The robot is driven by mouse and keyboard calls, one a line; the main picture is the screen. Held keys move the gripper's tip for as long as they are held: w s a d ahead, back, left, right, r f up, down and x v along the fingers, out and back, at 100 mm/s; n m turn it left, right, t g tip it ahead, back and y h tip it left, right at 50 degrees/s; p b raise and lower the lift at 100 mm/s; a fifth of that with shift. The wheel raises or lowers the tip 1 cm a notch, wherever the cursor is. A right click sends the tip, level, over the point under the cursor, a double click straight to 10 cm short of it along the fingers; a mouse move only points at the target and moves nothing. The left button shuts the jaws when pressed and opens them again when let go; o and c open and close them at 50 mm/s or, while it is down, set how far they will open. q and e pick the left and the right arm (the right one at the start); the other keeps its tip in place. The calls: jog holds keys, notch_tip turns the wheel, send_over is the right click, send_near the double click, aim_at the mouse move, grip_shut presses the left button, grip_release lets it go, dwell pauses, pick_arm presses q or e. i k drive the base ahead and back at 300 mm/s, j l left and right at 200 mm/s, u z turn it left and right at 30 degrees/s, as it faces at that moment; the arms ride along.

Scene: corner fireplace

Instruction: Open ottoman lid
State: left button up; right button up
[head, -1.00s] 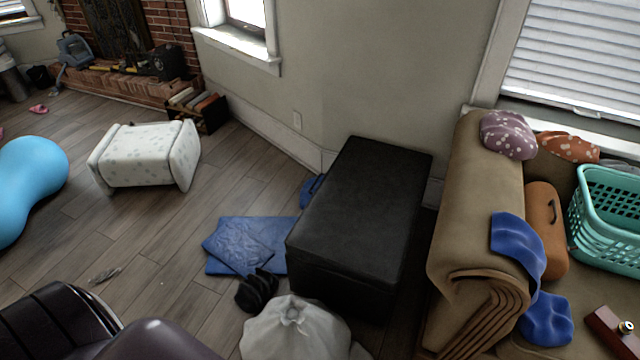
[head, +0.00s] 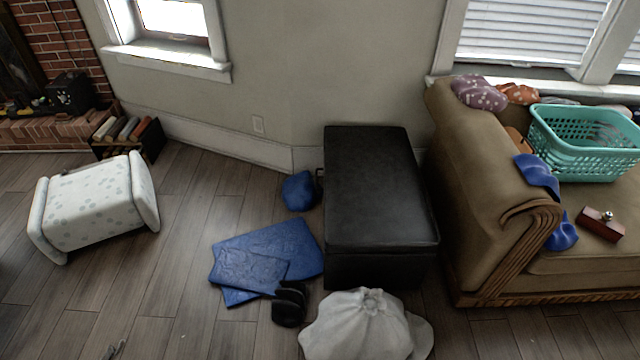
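The ottoman (head: 372,268) is a long black box with a padded, leather-like lid (head: 375,190). It stands on the wood floor against the wall, right of the picture's middle. The lid lies flat and shut on the box. Its near end faces me, with a white sack touching or close to that end.
A white sack (head: 362,325), black shoes (head: 289,303), blue cloths (head: 265,258) and a blue bundle (head: 299,190) lie around the ottoman. A brown sofa (head: 470,190) with a teal basket (head: 580,145) stands close on its right.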

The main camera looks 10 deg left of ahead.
aim_at(375, 199)
jog(key=i+j, duration=0.15)
jog(key=j, duration=0.2)
jog(key=i+j, duration=0.15)
jog(key=j, duration=0.25)
jog(key=i+j+z, duration=0.1)
jog(key=j, duration=0.25)
jog(key=i+j, duration=0.2)
jog(key=j, duration=0.15)
